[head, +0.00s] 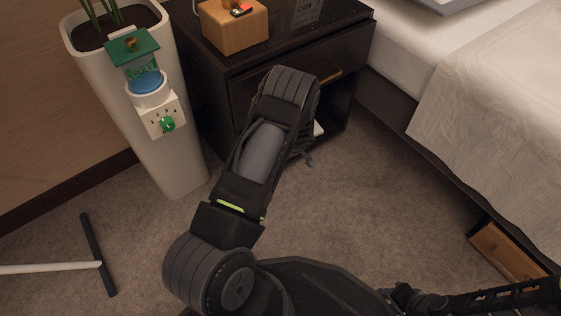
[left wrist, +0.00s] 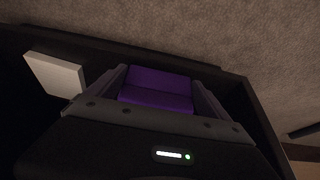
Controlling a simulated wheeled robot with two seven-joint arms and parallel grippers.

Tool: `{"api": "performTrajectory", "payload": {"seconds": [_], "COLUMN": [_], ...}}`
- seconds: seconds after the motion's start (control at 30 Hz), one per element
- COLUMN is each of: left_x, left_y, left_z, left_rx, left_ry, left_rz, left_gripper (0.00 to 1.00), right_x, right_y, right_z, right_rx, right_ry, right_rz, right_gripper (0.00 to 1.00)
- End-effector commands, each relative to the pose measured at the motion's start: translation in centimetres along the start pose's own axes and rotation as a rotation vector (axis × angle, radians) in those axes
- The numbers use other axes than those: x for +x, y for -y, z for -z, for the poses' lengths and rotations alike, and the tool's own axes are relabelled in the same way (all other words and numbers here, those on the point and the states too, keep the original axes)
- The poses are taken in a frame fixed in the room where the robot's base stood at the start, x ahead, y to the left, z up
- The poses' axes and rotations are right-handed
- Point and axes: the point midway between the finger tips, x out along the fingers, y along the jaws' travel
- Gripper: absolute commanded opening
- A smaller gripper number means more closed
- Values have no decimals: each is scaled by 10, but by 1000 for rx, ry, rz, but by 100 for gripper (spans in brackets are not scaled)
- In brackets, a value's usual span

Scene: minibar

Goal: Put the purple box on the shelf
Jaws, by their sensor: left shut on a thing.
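The purple box (left wrist: 157,82) shows in the left wrist view, between the two fingers of my left gripper (left wrist: 160,92), which is shut on it. Dark panels surround the gripper there, with carpet beyond their edge. In the head view my left arm reaches to the open lower compartment of the dark nightstand (head: 255,85), where the shelf (head: 335,125) is partly visible. The arm hides the box in that view. I cannot tell whether the box touches the shelf.
A white block (left wrist: 54,74) sits beside the gripper in the left wrist view. A white planter (head: 180,165) with a dispenser (head: 150,90) stands left of the nightstand. A wooden box (head: 235,25) is on top. The bed (head: 490,110) is at right.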

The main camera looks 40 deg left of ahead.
Motion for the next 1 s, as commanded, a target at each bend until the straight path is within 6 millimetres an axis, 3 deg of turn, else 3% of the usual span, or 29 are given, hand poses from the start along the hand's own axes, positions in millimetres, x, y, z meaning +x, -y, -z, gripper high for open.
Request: {"api": "performTrajectory", "payload": {"seconds": [0.03, 0.3, 0.33, 0.4, 0.77, 1.0], "left_x": [9, 7, 8, 8, 3, -30], "left_y": [0, 0, 0, 0, -1, -1], "left_z": [0, 2, 1, 1, 2, 3], "left_rx": [-4, -1, -1, -1, 0, 0], "left_ry": [0, 0, 1, 1, 0, -1], "left_rz": [-1, -1, 0, 0, -1, -2], "left_gripper": [35, 35, 92, 98, 100, 100], "right_x": [8, 6, 6, 6, 4, -9], "right_y": [-3, -2, -2, -2, -2, 3], "right_z": [1, 2, 2, 2, 1, 0], "right_rx": [1, 1, 1, 1, 1, -1], "right_ry": [-2, -2, -2, -2, -2, 0], "right_rz": [1, 2, 2, 2, 1, -1], "right_gripper": [36, 36, 36, 36, 36, 36]}}
